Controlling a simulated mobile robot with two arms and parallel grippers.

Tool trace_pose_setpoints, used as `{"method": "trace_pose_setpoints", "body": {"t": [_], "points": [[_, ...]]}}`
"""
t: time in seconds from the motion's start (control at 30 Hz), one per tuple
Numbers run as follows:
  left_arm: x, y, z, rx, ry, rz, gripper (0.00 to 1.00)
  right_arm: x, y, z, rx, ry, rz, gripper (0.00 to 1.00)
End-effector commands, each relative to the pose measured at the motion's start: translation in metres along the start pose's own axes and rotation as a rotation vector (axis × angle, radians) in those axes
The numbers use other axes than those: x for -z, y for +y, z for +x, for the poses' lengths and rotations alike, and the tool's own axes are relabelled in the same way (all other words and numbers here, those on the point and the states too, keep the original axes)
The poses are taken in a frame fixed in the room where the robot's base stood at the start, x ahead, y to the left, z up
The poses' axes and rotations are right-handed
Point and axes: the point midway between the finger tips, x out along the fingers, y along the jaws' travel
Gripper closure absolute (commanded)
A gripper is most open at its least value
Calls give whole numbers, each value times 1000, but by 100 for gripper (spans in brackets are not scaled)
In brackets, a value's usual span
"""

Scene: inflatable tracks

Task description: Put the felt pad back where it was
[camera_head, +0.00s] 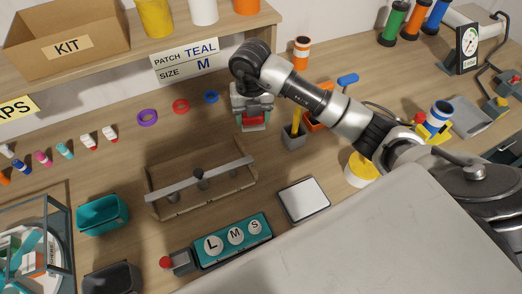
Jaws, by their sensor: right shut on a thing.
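My right arm reaches in from the right, and its gripper (253,121) points down above the back middle of the bench. It is shut on a small red piece (254,118), which seems to be the felt pad; the jaws hide much of it. Whether it touches the bench is hard to tell. A white square plate with a dark rim (303,199) lies on the bench in front of it, with nothing on it. My left gripper is not in view.
A cardboard tray (166,207) with a grey bar across it lies front left of my gripper. A grey holder (293,138) with a yellow tool stands close on the right. Purple, red and blue rings (147,117) lie left. A teal L-M-S button box (232,240) is in front.

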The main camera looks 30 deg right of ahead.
Motion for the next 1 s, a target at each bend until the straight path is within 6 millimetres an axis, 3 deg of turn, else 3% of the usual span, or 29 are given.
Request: {"method": "trace_pose_setpoints", "body": {"t": [0.2,0.4,0.53,0.8,1.0], "points": [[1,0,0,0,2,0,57,-2,-13,18,-1,3,541,63],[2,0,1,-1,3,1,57,-3,-20,27,-2,1,824,63],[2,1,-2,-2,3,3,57,-3,-22,36,0,2,889,63],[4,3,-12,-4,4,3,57,-2,-22,82,0,2,893,63],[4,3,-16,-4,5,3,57,-2,-22,103,0,3,891,63]]}}
